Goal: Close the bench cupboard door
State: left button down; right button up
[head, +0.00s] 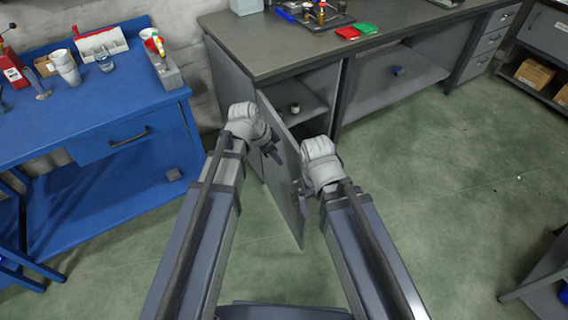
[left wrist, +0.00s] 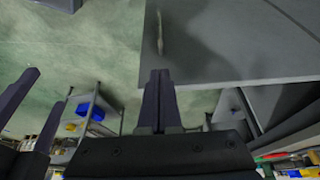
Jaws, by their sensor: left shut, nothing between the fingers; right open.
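The grey bench cupboard door (head: 283,165) stands open in the head view, swung out from the bench toward me. In the left wrist view the door panel (left wrist: 225,50) fills the upper right, with a slim bar handle (left wrist: 160,35) on it. My left gripper (head: 277,157) is shut and empty on the door's left side, by its outer face; its fingers also show in the left wrist view (left wrist: 158,75). I cannot tell whether they touch the door. My right gripper (head: 301,200) is open, close to the door's right side; my wrist partly hides it.
The grey bench (head: 400,45) has an open cupboard holding a small round item (head: 295,108) on its shelf. A blue workbench (head: 95,125) stands at the left. Green floor (head: 430,190) is clear at the right, up to a grey shelf unit (head: 545,270).

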pick_arm(q)
jog(key=b, duration=0.7)
send_near(302, 173)
notch_tip(302, 173, down, 4)
jog(key=s+a, duration=0.1)
jog(key=a, duration=0.1)
jog(key=shift+w+d+r, duration=0.1)
jog(key=shift+w+d, duration=0.2)
jog(key=shift+d, duration=0.25)
jog(key=shift+w+d+r, duration=0.1)
jog(key=shift+w+d, duration=0.2)
jog(key=shift+d, duration=0.2)
jog(key=shift+w+d, duration=0.25)
jog(key=shift+d, duration=0.3)
